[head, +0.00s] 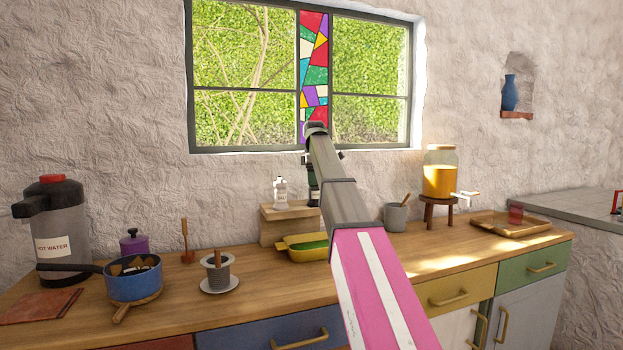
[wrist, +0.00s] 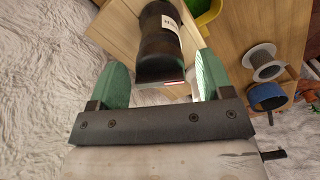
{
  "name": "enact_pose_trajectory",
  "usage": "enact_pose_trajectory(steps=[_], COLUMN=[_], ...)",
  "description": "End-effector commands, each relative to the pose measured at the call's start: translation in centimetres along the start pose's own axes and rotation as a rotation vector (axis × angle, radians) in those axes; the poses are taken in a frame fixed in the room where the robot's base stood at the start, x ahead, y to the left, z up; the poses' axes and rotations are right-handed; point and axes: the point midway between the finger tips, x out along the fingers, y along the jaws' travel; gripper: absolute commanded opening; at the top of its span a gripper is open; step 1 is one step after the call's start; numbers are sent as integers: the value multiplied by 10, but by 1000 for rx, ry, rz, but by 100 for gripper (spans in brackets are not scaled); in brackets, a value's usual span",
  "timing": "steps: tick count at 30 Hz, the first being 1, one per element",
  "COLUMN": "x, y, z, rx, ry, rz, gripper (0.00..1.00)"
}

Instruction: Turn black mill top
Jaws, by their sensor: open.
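The black mill (wrist: 160,45) has a white label on its side. In the wrist view its near end, the top, lies between the two green fingers of my gripper (wrist: 162,64), with a gap on either side. My gripper is open. In the head view my arm hides much of the black mill (head: 314,196), which stands on a small wooden riser (head: 275,235) against the wall. My gripper (head: 312,168) is at the mill's top there, mostly hidden behind my arm.
A clear salt shaker (head: 281,194) stands on the riser, left of the mill. A yellow dish (head: 293,250) lies in front. A grey cup (head: 396,217) and juice dispenser (head: 440,180) stand to the right. A twine spool (head: 219,275) and blue pan (head: 134,284) are left.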

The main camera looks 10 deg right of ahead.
Motion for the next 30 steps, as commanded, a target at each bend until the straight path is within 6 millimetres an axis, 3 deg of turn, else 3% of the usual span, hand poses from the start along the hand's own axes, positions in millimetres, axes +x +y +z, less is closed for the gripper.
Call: enact_pose_trajectory(steps=[7,8,12,30], x=[0,0,0,0], y=[0,0,0,0], z=[0,0,0,0], rx=[0,0,0,56], ry=[0,0,0,0], rz=[0,0,0,0], gripper=[73,67,23,23])
